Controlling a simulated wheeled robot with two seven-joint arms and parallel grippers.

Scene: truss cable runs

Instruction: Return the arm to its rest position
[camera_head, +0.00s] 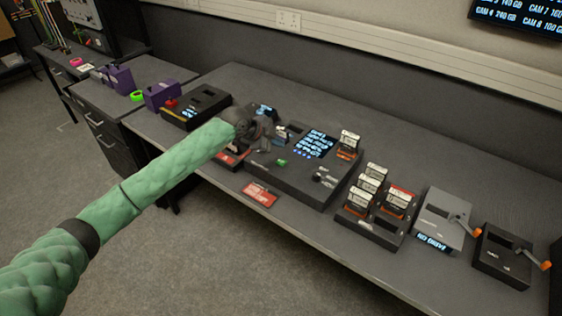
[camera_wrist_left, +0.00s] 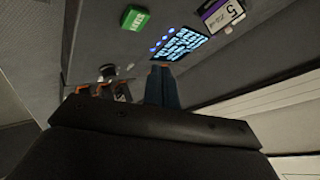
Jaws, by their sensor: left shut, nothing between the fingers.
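My left arm, in a green quilted sleeve, comes in from the left in the head view. Its gripper (camera_head: 262,130) is over the left part of the dark console (camera_head: 290,180) on the bench. In the left wrist view the blue-grey fingertips (camera_wrist_left: 161,88) are together, with nothing between them. They point toward the console's lit screen (camera_wrist_left: 178,45) and a green button (camera_wrist_left: 134,17). Whether the fingers touch the console cannot be told. My right gripper is not in view.
The bench holds a rack of cartridges (camera_head: 372,229), a grey crank unit (camera_head: 441,217) and a black crank unit (camera_head: 503,256) to the right. A black box (camera_head: 196,106) and purple holders (camera_head: 161,94) stand left. A red card (camera_head: 260,195) lies at the front edge. Open floor lies in front.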

